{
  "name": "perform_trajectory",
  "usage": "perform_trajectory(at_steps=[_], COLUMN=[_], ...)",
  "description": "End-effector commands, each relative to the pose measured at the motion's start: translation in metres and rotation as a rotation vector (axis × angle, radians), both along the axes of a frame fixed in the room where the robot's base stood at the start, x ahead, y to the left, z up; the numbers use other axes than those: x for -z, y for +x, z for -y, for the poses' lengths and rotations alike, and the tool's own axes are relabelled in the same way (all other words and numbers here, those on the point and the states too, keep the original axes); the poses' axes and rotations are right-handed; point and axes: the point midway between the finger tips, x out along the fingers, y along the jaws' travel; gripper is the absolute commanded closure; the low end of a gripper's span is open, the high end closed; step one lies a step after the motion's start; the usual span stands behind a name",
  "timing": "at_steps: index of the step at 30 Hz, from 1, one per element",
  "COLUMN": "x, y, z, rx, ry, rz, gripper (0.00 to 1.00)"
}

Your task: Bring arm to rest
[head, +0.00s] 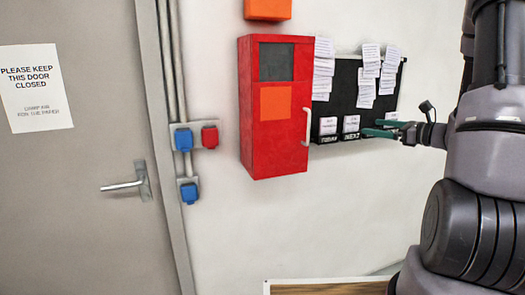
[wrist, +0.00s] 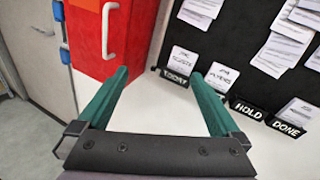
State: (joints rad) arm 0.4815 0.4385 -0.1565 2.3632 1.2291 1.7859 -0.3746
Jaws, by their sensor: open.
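My gripper (head: 381,128) is raised at the right of the head view, in front of the lower part of a black board. Its two green fingers are apart with nothing between them. In the wrist view my gripper (wrist: 160,88) is open, with white wall showing between the fingers. The left finger overlaps the red cabinet in that view, and the right finger is below a card holder. I cannot tell how far the fingertips are from the wall.
A red cabinet (head: 272,150) with a pale handle hangs left of the black board (head: 342,100), which carries papers and labelled holders. A grey door (head: 90,170) and blue and red sockets (head: 183,139) are further left. A wood-topped surface (head: 325,289) lies below.

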Motion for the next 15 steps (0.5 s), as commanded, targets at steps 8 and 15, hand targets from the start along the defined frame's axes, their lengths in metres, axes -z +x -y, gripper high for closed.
perform_trajectory(at_steps=[8, 15], x=[-0.048, -0.066], y=[-0.061, -0.149], z=[-0.097, -0.150], rx=[-0.378, -0.727], ry=[-0.308, -0.791], rz=[0.059, 0.170], gripper=[0.00, 0.00])
